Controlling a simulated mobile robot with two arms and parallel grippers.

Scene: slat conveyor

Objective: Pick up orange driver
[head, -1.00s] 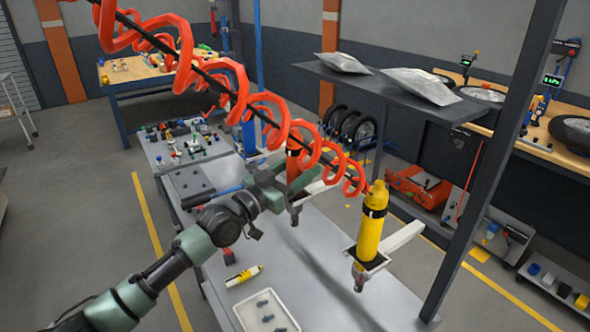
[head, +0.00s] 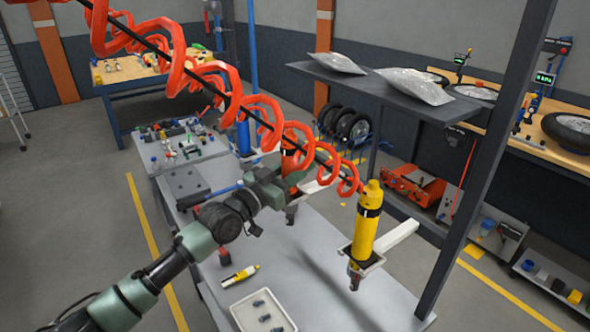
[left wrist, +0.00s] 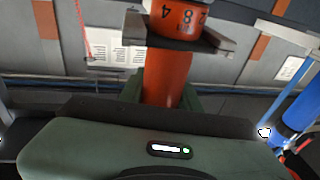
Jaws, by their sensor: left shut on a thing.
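The orange driver (head: 291,162) hangs upright in the head view, partly hidden by my left gripper and the red coiled hose. In the left wrist view the orange driver (left wrist: 166,78) stands between the jaws, with black digits on its upper body. A grey bracket (left wrist: 180,41) surrounds it there. My left gripper (head: 284,182) is shut on the driver's body; its fingertips are mostly hidden. My right gripper is in neither view.
A yellow driver (head: 367,222) hangs in a white bracket (head: 393,238) to the right. Red coiled hose (head: 258,112) crosses above my arm. A white tray (head: 282,325) and a yellow marker-like item (head: 240,275) lie on the grey bench (head: 325,270).

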